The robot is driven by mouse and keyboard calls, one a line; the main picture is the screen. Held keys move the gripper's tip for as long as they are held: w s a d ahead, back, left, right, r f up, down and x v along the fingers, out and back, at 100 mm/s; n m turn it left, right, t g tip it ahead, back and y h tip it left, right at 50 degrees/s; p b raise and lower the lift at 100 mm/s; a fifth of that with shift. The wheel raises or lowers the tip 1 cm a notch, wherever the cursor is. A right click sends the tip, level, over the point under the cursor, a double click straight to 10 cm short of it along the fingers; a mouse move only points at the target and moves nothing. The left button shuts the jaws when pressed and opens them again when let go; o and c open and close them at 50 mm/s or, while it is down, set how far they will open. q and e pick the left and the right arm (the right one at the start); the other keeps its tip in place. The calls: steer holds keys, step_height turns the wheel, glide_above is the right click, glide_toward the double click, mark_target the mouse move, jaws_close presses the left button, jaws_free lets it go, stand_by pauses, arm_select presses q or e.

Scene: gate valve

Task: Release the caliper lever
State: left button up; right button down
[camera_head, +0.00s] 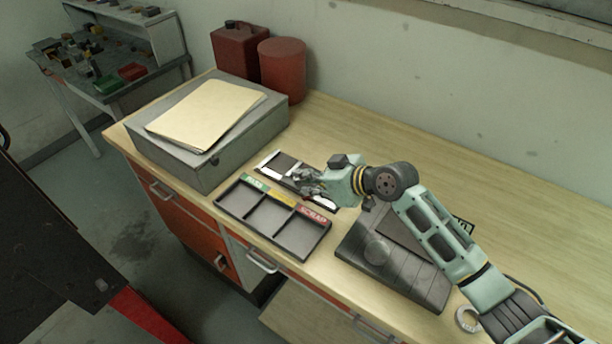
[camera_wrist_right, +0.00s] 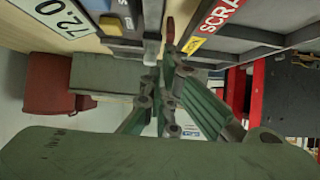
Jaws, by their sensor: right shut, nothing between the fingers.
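My right gripper (camera_head: 308,183) is shut and empty, low over the workbench at a dark flat fixture (camera_head: 283,163) with white ends. In the right wrist view its green-linked fingers (camera_wrist_right: 166,72) reach toward a pale metal bar (camera_wrist_right: 152,48) and a reddish-brown piece (camera_wrist_right: 171,30). These may be parts of the caliper and its lever, but I cannot tell which. In the head view the gripper and wrist cover part of the fixture. Whether the fingertips touch the bar is unclear. My left gripper is out of view.
A sorting tray (camera_head: 238,219) with green, yellow and red labels lies in front of the gripper. A grey box (camera_head: 205,165) bearing folders (camera_head: 208,112) stands left, with red containers (camera_head: 283,68) behind. A dark stepped block (camera_head: 385,255) lies beneath my right arm. The bench's back right is clear.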

steer(key=shift+s+d+f+b, duration=0.1)
steer(key=shift+d+f+b, duration=0.1)
steer(key=shift+b, duration=0.4)
steer(key=shift+r+y, duration=0.1)
steer(key=shift+y, duration=0.2)
steer(key=shift+s+d+t+y+b, duration=0.25)
steer(key=shift+t+y+b, duration=0.15)
steer(key=shift+b, duration=0.95)
steer(key=shift+s+d+f+b, duration=0.1)
steer(key=shift+d+f+b, duration=0.15)
steer(key=shift+b, duration=0.3)
steer(key=shift+s+d+f+b, duration=0.4)
steer(key=shift+d+b, duration=0.15)
steer(key=shift+b, duration=0.25)
steer(key=shift+s+d+f+b, duration=0.25)
steer(key=shift+s+d+b, duration=0.2)
steer(key=shift+b, duration=0.3)
steer(key=shift+d, duration=0.1)
steer(key=shift+w, duration=0.1)
